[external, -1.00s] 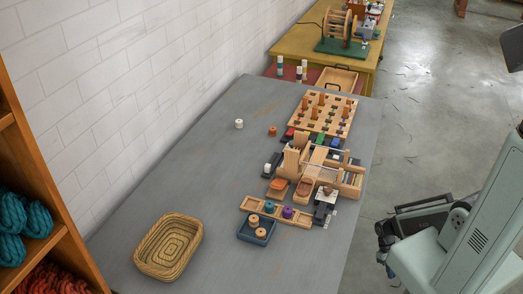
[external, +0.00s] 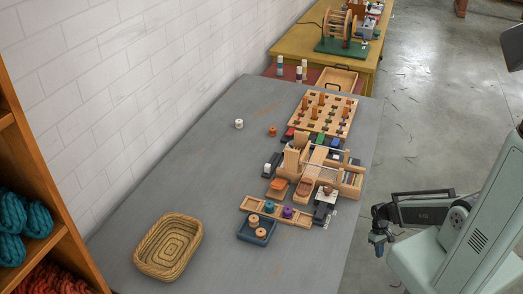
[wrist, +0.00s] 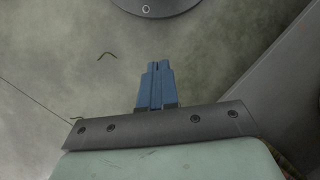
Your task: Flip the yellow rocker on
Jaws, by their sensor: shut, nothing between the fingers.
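I cannot make out a yellow rocker for certain in the external view. A row of small coloured pieces, with red (external: 289,132) and green (external: 320,139) among them, lies between the peg board and the wooden frame on the grey table. They are too small to tell as switches. My gripper (external: 379,252) hangs off the table's right edge, well away from these pieces. In the wrist view its blue fingers (wrist: 156,68) are together with nothing between them, above bare floor.
The grey table (external: 205,165) carries a peg board (external: 338,127), a wooden frame (external: 350,183), a blue tray (external: 243,232) and a woven basket (external: 144,265). A yellow table (external: 290,46) stands behind. The table's left half is mostly clear.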

